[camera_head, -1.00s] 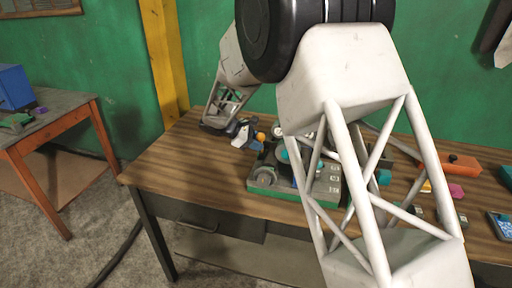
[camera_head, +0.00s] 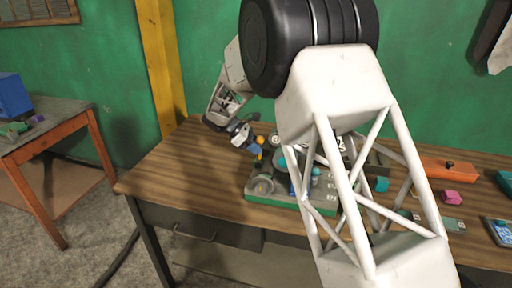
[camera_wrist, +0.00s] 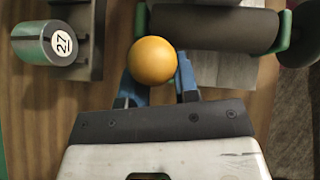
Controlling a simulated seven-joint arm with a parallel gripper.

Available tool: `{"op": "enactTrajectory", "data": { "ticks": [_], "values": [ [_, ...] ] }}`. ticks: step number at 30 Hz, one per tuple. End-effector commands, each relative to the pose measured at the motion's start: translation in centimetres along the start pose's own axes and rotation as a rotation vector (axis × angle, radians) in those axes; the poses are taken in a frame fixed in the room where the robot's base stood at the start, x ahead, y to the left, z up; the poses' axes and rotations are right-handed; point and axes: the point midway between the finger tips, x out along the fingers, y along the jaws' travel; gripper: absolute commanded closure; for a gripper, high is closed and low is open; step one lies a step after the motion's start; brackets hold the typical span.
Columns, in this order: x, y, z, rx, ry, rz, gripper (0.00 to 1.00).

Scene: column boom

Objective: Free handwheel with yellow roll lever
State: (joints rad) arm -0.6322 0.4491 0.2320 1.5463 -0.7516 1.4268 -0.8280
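A round yellow-orange knob (camera_wrist: 152,60), which looks like the end of the roll lever, sits at the blue fingers of my gripper (camera_wrist: 157,85) in the wrist view. The fingers stand apart, one on each side of the knob, and the knob hides part of them. I cannot tell whether they touch it. In the head view my gripper (camera_head: 254,148) is at the back left of the machine, close beside the knob (camera_head: 260,139). The lever's shaft is hidden.
The grey and green machine base (camera_head: 290,204) stands on a wooden table (camera_head: 180,165). An orange block (camera_head: 448,170) and a pink piece (camera_head: 452,197) lie right. The table's left is clear.

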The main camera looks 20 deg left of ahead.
Motion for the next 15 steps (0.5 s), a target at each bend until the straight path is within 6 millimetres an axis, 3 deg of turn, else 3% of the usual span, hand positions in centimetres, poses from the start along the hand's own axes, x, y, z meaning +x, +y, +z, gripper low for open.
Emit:
{"op": "enactTrajectory", "data": {
  "ticks": [1,2,15],
  "values": [
    [-0.18,0.33,0.72,0.008,0.001,0.004,0.66],
    [-0.17,0.33,0.72,0.008,0.001,0.004,0.62],
    [-0.07,0.16,0.26,0.004,0.000,0.003,0.62]
  ]
}}
